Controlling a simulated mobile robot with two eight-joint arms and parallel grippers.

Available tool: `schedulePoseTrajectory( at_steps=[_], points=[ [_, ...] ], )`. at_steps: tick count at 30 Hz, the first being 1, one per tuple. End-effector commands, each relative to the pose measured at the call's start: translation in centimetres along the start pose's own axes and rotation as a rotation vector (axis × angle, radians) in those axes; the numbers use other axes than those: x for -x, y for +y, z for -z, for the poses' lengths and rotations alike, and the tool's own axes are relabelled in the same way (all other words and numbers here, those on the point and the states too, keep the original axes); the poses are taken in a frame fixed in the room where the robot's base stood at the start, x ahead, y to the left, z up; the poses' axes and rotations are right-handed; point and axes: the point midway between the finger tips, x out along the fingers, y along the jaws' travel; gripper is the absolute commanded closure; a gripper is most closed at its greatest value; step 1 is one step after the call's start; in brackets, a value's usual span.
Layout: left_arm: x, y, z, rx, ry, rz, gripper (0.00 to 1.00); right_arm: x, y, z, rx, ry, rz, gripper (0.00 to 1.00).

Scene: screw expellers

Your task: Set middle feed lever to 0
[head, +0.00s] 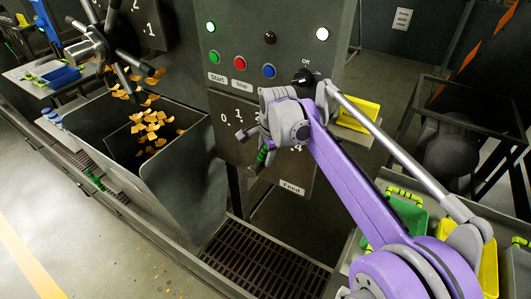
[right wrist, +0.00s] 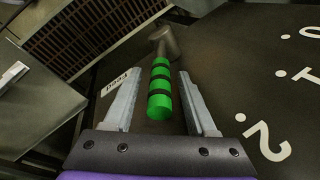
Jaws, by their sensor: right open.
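The feed lever (right wrist: 159,88) has a green grip with black rings and a grey stem, and shows in the right wrist view. In the head view its green grip (head: 262,155) shows beside my right gripper, with much of the lever hidden. My right gripper (right wrist: 160,88) is open, with its two fingers on either side of the green grip and a gap on each side. The dark feed panel (head: 228,110) carries white scale numbers. A Feed label (head: 292,187) sits at its lower edge. My left gripper is not in view.
A control panel (head: 220,45) above has green, red and blue buttons and a black rotary knob (head: 302,77). A dark bin (head: 185,170) holding orange pieces stands to the left. A spoked wheel (head: 95,45) is further left. A yellow box (head: 358,115) lies near my right arm.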

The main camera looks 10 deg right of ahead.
Motion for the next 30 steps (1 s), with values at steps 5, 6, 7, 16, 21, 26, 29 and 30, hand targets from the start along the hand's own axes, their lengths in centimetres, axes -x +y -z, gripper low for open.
schedulePoseTrajectory(
  at_steps=[5,6,7,16,21,26,29,30],
  points=[
    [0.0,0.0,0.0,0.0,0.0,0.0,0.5,-0.07,-0.01,0.0,0.0,0.0,0.0,0.43],
    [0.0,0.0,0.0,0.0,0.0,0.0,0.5,-0.07,-0.01,0.0,0.0,0.0,0.0,0.43],
    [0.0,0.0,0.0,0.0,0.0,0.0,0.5,-0.07,-0.01,0.0,0.0,0.0,0.0,0.43],
    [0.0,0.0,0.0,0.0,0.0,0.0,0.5,-0.04,-0.01,0.01,0.0,0.0,0.0,0.97],
    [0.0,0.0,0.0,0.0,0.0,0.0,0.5,-0.04,-0.02,0.02,0.0,0.0,0.0,1.0],
    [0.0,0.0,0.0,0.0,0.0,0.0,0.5,-0.03,-0.02,0.02,0.0,0.0,0.0,1.0],
    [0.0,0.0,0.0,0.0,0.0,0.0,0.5,-0.03,-0.02,0.03,0.0,0.0,0.0,1.0],
    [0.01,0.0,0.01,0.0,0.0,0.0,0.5,-0.03,-0.02,0.03,0.0,0.0,0.001,1.0]
  ],
)
